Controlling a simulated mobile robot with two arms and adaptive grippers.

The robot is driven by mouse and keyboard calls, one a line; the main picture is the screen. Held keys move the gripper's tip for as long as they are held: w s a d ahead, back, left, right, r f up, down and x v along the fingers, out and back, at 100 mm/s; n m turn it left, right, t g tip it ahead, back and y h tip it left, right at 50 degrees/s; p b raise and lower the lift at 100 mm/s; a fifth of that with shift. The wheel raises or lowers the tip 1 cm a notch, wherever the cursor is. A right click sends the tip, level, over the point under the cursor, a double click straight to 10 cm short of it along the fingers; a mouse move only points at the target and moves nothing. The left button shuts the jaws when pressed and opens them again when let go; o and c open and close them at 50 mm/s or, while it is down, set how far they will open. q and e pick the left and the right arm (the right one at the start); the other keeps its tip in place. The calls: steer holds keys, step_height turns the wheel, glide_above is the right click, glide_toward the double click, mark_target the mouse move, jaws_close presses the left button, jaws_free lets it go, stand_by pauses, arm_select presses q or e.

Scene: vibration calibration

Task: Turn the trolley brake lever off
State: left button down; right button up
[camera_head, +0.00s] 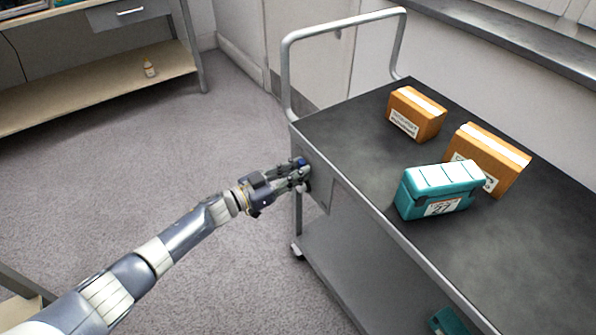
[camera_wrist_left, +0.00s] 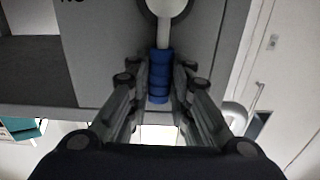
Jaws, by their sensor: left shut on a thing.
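The trolley (camera_head: 345,240) stands at the right, with a dark top and a grey side panel. The brake lever (camera_wrist_left: 160,75) has a blue ribbed grip and a pale shaft rising to a round mount on the panel (camera_wrist_left: 95,45) in the left wrist view. In the head view only a bit of blue (camera_head: 301,161) shows at the fingertips. My left gripper (camera_head: 298,174) is at the panel near the trolley's handle end, its fingers shut on the blue grip, one on each side. My right gripper is in neither view.
Two orange boxes (camera_head: 417,113) (camera_head: 488,158) and a teal case (camera_head: 438,190) stand on the trolley top. A grey tube handle (camera_head: 285,75) rises at its far end. The carpet between is clear.

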arm_select(q)
steer(key=shift+w+a, duration=0.1)
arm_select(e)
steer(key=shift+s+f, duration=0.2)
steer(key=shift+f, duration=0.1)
arm_select(q)
steer(key=c, duration=1.4)
jaws_free()
steer(key=shift+c, duration=0.2)
steer(key=shift+a, duration=0.1)
steer(key=v, duration=1.1)
steer(key=shift+s+a, duration=0.25)
steer(key=shift+a, duration=0.05)
